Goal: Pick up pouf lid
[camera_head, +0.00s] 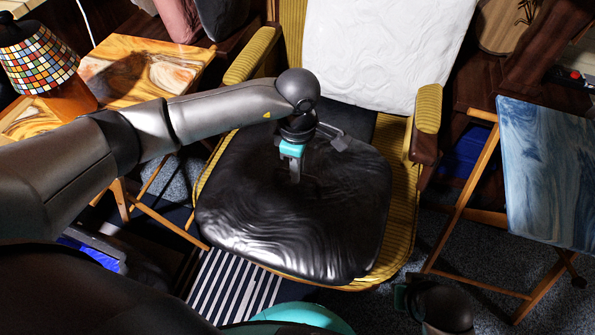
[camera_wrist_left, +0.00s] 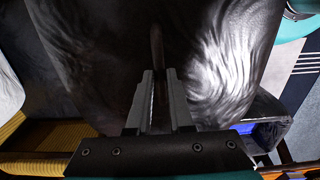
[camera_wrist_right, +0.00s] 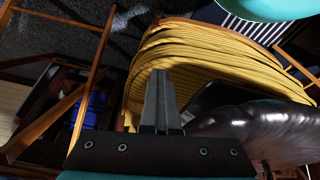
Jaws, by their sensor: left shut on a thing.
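The pouf lid (camera_head: 260,230) is a wide, dark, shiny, wrinkled pad over the seat of a yellow ribbed armchair (camera_head: 385,195). My left gripper (camera_head: 296,174) points down at the lid's middle. In the left wrist view its fingers (camera_wrist_left: 160,85) are shut on a thin raised strip of the lid (camera_wrist_left: 157,45). The lid's edge also shows in the right wrist view (camera_wrist_right: 255,125). I cannot tell whether the lid touches the seat. My right gripper (camera_wrist_right: 160,85) has its fingers together, empty, near the chair's front right side.
A white pillow (camera_head: 385,45) leans on the chair back. A wooden side table (camera_head: 140,70) and mosaic lamp (camera_head: 40,65) stand at left. A folding table with a blue top (camera_head: 550,170) stands at right. A striped mat (camera_head: 232,290) lies in front.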

